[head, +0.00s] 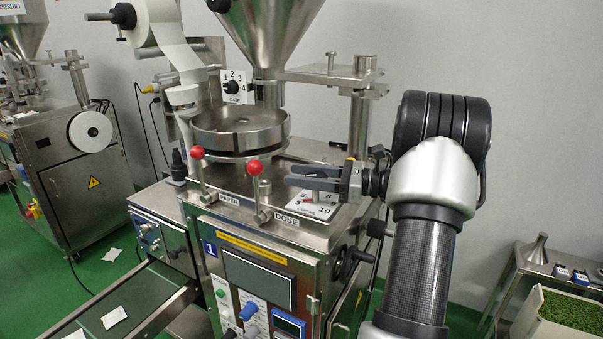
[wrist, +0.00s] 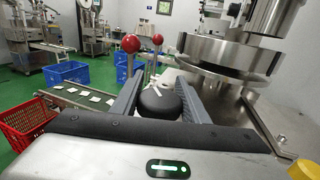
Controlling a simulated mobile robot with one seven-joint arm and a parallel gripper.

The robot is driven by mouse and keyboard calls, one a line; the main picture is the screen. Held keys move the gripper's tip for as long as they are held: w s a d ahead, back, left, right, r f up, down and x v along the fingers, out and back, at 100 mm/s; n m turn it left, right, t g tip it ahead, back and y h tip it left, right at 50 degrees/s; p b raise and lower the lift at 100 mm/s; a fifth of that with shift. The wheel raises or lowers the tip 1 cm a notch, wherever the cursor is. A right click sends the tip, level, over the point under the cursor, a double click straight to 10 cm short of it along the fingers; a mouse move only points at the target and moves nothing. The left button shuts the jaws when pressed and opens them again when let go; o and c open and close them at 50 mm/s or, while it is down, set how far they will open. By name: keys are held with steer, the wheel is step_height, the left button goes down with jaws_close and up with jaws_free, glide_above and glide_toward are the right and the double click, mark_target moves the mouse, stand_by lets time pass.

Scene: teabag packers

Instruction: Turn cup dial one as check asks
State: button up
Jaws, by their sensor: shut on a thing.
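The cup dial on the machine marked 1 (head: 210,248) has a white number plate (head: 322,212); the figures 5, 6, 9 and 10 can be made out, and the rest is hidden by my gripper. In the wrist view the dial's round black knob (wrist: 158,104) has a white pointer line on top. My gripper (head: 300,177) is shut on this knob, with one finger on each side of it. It reaches in from the right, low over the plate. The exact figure at the pointer cannot be read.
Two red-ball levers, paper (head: 197,153) and dose (head: 255,168), stand just left of my gripper. The steel turntable (head: 240,135) and hopper (head: 265,25) rise behind. A steel post (head: 360,120) stands close behind my wrist. A gate dial (head: 232,87) sits above the turntable.

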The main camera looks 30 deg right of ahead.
steer(key=o, duration=1.1)
steer(key=v, duration=1.7)
steer(key=shift+s+d+r+p, duration=0.1)
steer(key=shift+d+p, duration=0.1)
steer(key=shift+p, duration=0.2)
steer(key=shift+a, duration=0.1)
